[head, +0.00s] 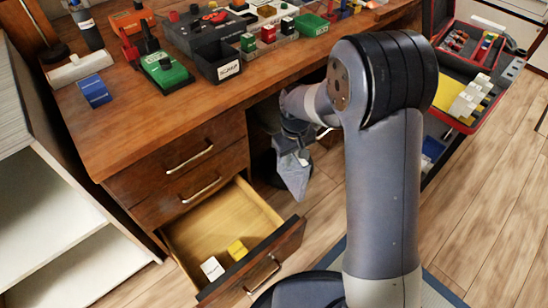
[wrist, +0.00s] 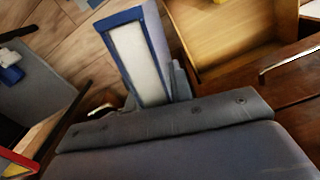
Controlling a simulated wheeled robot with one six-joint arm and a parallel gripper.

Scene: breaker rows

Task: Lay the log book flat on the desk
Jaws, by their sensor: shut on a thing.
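The log book appears in the wrist view as a blue-covered block with a white page edge (wrist: 134,62). My gripper (wrist: 156,90) is shut on it, with a grey finger showing along its right side. In the head view my gripper (head: 292,160) hangs low in front of the desk, right of the open drawer and below the desktop. The book cannot be told clearly from the gripper there. The wooden desk (head: 225,92) has its top above and to the left of my gripper. The held book is off the desktop and stands out from the jaws.
The open drawer (head: 222,222) holds a white and a yellow block. A blue box (head: 94,91), a green device (head: 165,70) and a black bin (head: 217,62) stand on the desk. Its front left top is bare. A red case (head: 470,60) lies open at right.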

